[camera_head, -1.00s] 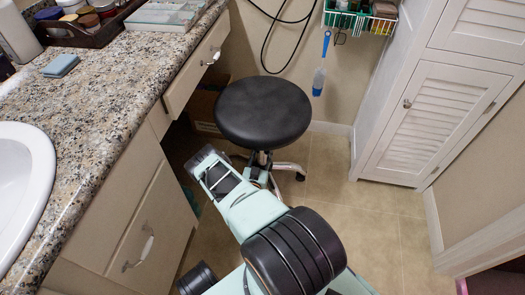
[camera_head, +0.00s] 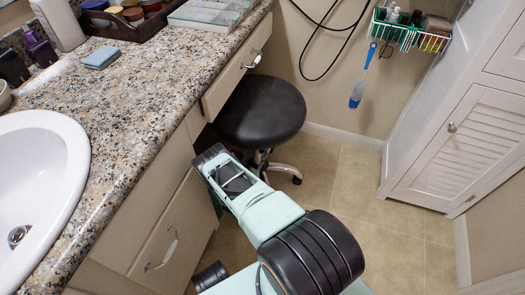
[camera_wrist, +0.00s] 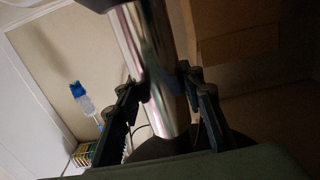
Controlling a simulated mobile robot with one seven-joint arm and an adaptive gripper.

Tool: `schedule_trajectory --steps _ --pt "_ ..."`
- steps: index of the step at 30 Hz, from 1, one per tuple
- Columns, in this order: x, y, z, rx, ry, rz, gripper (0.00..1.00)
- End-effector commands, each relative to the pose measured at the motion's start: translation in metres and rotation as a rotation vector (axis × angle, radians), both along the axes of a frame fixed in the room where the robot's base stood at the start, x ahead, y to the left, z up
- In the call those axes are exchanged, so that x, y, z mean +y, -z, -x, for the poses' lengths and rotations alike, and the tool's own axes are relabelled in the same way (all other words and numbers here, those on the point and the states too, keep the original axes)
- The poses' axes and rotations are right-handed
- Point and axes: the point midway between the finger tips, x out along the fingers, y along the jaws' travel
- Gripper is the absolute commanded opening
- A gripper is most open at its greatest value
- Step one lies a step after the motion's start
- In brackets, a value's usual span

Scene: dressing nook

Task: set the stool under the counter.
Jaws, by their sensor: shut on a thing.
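The stool stands upright, its round black seat (camera_head: 262,112) close against the drawer front (camera_head: 238,72) below the granite counter (camera_head: 150,100). The seat's upper-left rim meets the drawer's lower edge in the picture; I cannot tell how far it reaches beneath. One chrome foot with a caster (camera_head: 287,171) shows on the floor to the right. My gripper (camera_wrist: 160,86) is shut on the stool's chrome post (camera_wrist: 148,45), a finger on each side. In the head view my gripper is low under the seat, its fingertips mostly hidden. The other stool feet are hidden.
A louvred cabinet (camera_head: 465,150) stands at right. Between it and the stool the tiled floor (camera_head: 350,205) is clear.

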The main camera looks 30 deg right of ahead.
Motion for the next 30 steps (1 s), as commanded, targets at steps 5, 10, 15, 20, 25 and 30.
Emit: schedule_trajectory --steps 5,10,15,20,25,30 --pt "-0.001 0.000 0.002 0.001 0.004 0.001 0.40" --pt "-0.001 0.000 0.002 0.001 0.003 0.001 0.54" --pt "-0.001 0.000 0.002 0.001 0.003 0.001 0.54" --pt "0.005 0.001 0.007 0.003 0.002 0.000 0.54" --pt "0.026 0.001 0.024 0.004 0.001 0.000 0.54" --pt "0.046 0.001 0.041 0.003 0.001 0.000 0.54"
